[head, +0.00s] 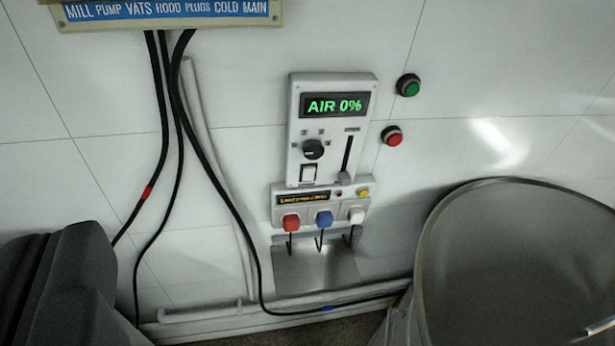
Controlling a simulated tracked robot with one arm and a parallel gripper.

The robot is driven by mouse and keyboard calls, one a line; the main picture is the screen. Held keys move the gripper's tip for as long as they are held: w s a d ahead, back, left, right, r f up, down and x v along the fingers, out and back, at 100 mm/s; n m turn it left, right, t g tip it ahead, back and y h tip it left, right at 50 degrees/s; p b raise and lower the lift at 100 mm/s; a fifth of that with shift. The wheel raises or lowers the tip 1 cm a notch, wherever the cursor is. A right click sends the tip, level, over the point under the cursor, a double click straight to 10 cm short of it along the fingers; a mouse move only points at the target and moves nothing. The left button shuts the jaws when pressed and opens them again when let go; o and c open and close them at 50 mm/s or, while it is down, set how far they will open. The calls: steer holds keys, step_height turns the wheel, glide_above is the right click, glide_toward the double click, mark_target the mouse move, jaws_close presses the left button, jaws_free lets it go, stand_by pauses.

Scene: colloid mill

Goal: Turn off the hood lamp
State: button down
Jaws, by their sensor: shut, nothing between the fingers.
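A pale control panel (332,130) on the white tiled wall has a green display (335,105) reading "AIR 0%". Below the display are a black rotary knob (313,149), a white rocker switch (308,173) in a dark frame, and a vertical slider (345,178) with its handle low in the slot. I cannot tell which way the rocker is tipped, and its label is too small to read. No lamp itself is in view. My gripper is not seen.
Below hangs a unit (282,192) with red, blue and white plugs. Green (408,85) and red (392,136) buttons sit at right. A metal vat (432,250) fills the lower right, a dark ribbed body (60,285) the lower left. Black cables (215,180) hang left.

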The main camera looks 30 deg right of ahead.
steer(key=w+d+f+m+p, duration=0.2)
steer(key=w+d+f+m, duration=0.3)
steer(key=w+f, duration=0.15)
steer(key=w+d+f+m+p, duration=0.1)
steer(key=w+d+f+m, duration=0.3)
steer(key=w+f, duration=0.3)
steer(key=w+d+f+m+g+h+p, duration=0.1)
steer(key=w+d+f+m, duration=0.1)
steer(key=d+f+m, duration=0.3)
steer(key=w+d+f+m+g+h+p, duration=0.1)
steer(key=w+d+f+m+h, duration=0.1)
steer(key=d+f+m, duration=0.4)
steer(key=w+d+f, duration=0.1)
steer(key=d+f, duration=0.2)
steer(key=f, duration=0.3)
steer(key=shift+w+f+g+p, duration=0.3)
steer(key=shift+w+p, duration=0.05)
glide_toward(312, 170)
steer(key=w+f, duration=0.4)
steer(key=shift+w+d+r+p, duration=0.4)
steer(key=shift+w+d+p, duration=0.25)
steer(key=shift+w, duration=0.2)
steer(key=shift+r+p, duration=0.2)
steer(key=shift+p, duration=0.4)
